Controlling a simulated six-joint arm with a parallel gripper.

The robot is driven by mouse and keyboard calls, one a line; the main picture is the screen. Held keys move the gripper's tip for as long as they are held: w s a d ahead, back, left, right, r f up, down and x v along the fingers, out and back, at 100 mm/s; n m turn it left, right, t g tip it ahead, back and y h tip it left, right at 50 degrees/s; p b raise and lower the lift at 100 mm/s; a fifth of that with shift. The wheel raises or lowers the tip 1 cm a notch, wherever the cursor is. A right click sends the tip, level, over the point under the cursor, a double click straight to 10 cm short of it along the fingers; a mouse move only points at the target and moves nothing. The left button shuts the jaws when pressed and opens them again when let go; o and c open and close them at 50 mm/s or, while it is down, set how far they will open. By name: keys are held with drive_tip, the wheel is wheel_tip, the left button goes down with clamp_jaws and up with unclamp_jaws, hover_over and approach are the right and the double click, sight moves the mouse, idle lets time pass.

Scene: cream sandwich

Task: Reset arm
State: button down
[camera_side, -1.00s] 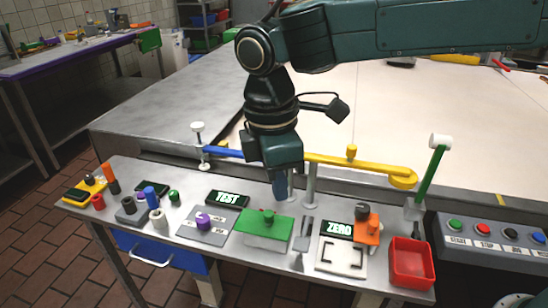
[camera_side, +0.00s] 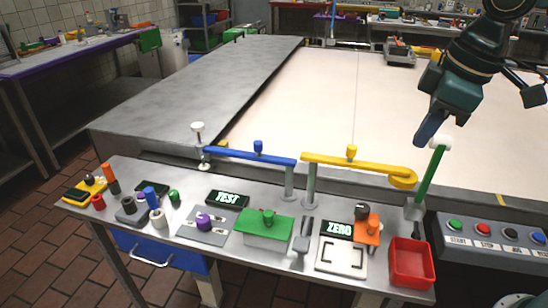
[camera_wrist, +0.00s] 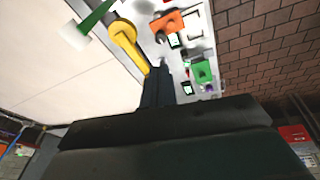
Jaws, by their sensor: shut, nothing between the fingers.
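My gripper (camera_side: 432,126) is at the upper right in the side view, raised over the pale table near the white-topped green lever (camera_side: 432,172). Its fingers point down and to the left, are together, and hold nothing. In the wrist view the dark fingers (camera_wrist: 157,87) show at the middle, closed. The yellow bar with a hooked end (camera_side: 355,167) and the blue bar (camera_side: 250,155) stand on posts at the back of the metal bench. The yellow hook (camera_wrist: 124,33) and the green lever (camera_wrist: 98,17) also show in the wrist view.
The bench holds a red tray (camera_side: 397,283), an orange block (camera_side: 368,236), a green-topped box (camera_side: 262,231), a TEST display (camera_side: 227,199) and a ZERO display (camera_side: 338,229). A button panel (camera_side: 492,238) stands at the right. The pale table top (camera_side: 340,100) is mostly clear.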

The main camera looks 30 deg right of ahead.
drive_tip(key=s+d+f+m+t, duration=0.2)
drive_tip(key=s+d+f+m, duration=0.2)
drive_tip(key=s, duration=0.7)
drive_tip(key=shift+s+d+m+t, duration=0.4)
drive_tip(key=shift+d+m, duration=0.9)
drive_tip(key=shift+d, duration=0.6)
drive_tip(key=shift+w, duration=0.1)
